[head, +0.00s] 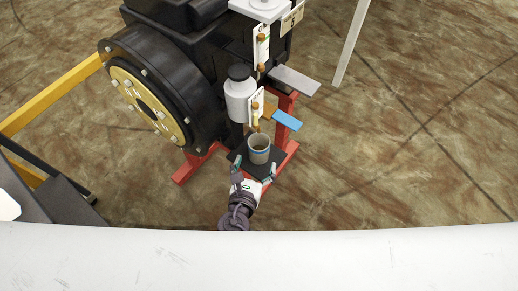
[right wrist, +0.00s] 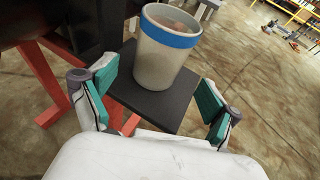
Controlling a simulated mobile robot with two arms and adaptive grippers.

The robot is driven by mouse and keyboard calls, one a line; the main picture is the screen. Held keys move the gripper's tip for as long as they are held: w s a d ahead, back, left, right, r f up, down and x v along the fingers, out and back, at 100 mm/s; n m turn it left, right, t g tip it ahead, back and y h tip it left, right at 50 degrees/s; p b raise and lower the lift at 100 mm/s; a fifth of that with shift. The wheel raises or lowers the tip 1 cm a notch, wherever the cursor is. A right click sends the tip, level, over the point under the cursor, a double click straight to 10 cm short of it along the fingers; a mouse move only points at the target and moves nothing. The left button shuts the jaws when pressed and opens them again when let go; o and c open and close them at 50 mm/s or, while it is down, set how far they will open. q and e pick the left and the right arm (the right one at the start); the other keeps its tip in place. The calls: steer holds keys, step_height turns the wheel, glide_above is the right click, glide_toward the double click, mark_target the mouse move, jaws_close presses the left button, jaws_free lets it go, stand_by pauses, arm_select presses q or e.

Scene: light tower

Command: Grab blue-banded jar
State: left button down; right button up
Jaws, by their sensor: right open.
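The blue-banded jar (head: 259,150) is a grey open-topped cup with a blue stripe near its rim. It stands upright on a small black shelf (head: 276,166) beside the machine. In the right wrist view the jar (right wrist: 163,68) is just beyond my right gripper (right wrist: 162,100), on the black shelf (right wrist: 180,104). My right gripper (head: 253,180) is open, with teal pads spread to either side of the near edge of the shelf. The fingers appear apart from the jar. My left gripper is not in either view.
A large black machine with a round brass-faced flange (head: 150,105) stands on a red frame (head: 286,158). A yellow rail (head: 52,95) is at left.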

mark_target(257, 158)
steer(key=shift+r+x, duration=0.15)
steer(key=shift+x, duration=1.2)
steer(key=shift+r+x, duration=0.1)
steer(key=shift+x, duration=1.3)
steer(key=shift+a, duration=0.1)
steer(key=c, duration=1.2)
steer(key=shift+c, duration=0.5)
steer(key=shift+r, duration=0.15)
